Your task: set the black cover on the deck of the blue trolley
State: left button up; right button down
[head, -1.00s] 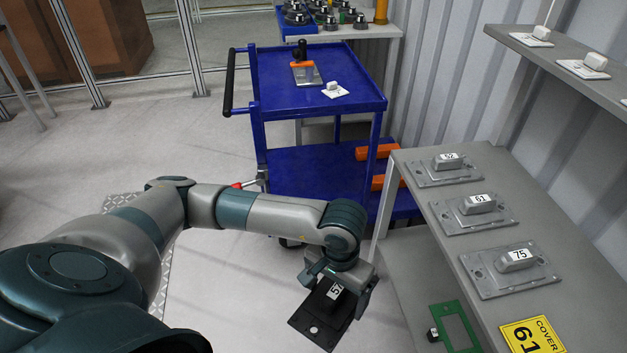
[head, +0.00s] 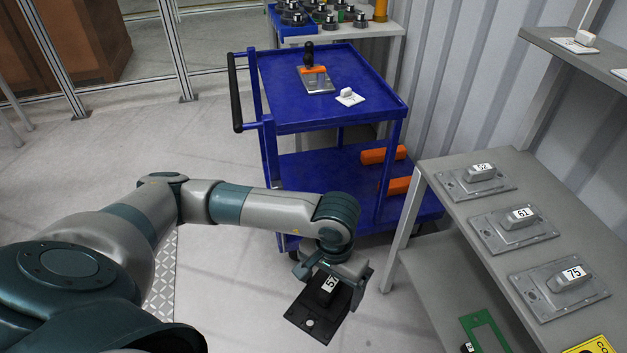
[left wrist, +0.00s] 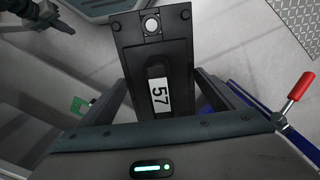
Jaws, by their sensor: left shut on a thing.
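The black cover (head: 309,316) is a flat dark plate with a raised handle labelled 57. My left gripper (head: 333,285) is shut on its handle and holds it in the air, in front of the trolley and left of the grey bench. The left wrist view shows the cover (left wrist: 133,62) between the fingers, with a round pale spot near one end. The blue trolley (head: 300,110) stands beyond the arm; its top deck holds a tool with a black knob and orange part (head: 316,77) and a small white piece (head: 349,97). My right gripper is not in view.
Grey covers labelled 52 (head: 475,182), 61 (head: 513,227) and 75 (head: 558,292) lie on the grey bench (head: 460,222) at right. Orange pieces (head: 383,155) lie on the trolley's lower shelf. The top deck's front left is bare. A black handle (head: 234,92) is on the trolley's left.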

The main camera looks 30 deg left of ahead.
aim_at(334, 183)
jog(key=j+z, duration=0.15)
jog(key=j, duration=0.3)
jog(key=j+z, duration=0.1)
jog(key=j, duration=0.4)
jog(key=k+j+z, duration=0.15)
jog(key=j, duration=0.3)
jog(key=j+z, duration=0.1)
jog(key=j, duration=0.35)
jog(key=k+j+z, duration=0.15)
jog(key=j, duration=0.3)
jog(key=j+z, duration=0.15)
jog(key=j, duration=0.25)
jog(key=k+j+z, duration=0.1)
jog(key=j, duration=0.3)
jog(key=k+j+z, duration=0.15)
jog(key=j, duration=0.25)
jog(key=k+j+z, duration=0.1)
jog(key=j, duration=0.25)
jog(key=k+j+z, duration=0.15)
jog(key=j, duration=0.2)
jog(key=k+j, duration=0.1)
jog(key=j, duration=0.25)
jog(key=k+j+z, duration=0.1)
jog(key=j, duration=0.2)
jog(key=k+j, duration=0.1)
jog(key=j, duration=0.25)
jog(key=k+j+z, duration=0.1)
jog(key=j, duration=0.2)
